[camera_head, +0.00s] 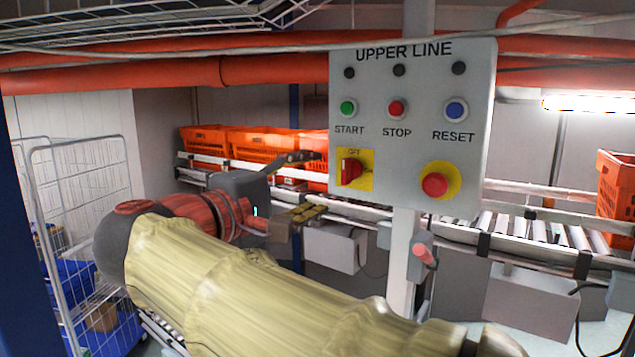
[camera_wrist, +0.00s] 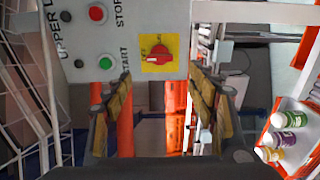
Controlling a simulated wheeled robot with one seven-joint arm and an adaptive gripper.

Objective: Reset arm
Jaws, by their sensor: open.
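My gripper (camera_head: 306,185) is open and empty in front of the left side of the grey UPPER LINE control panel (camera_head: 412,185). Its fingertips are near the red rotary switch (camera_head: 350,170) on its yellow plate; I cannot tell the exact gap. In the wrist view, my gripper (camera_wrist: 160,80) has its two fingers spread apart, with the panel rotated beyond them and the rotary switch (camera_wrist: 157,54) between and above the tips. My arm, in a pale yellow sleeve, stretches across the bottom of the head view.
Orange totes (camera_head: 265,147) stand on the roller conveyor (camera_head: 530,236) behind the panel. A wire cage trolley (camera_head: 85,185) is at left. Red pipes (camera_head: 270,70) run above. In the wrist view, bottles (camera_wrist: 290,119) lie in a tote at right.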

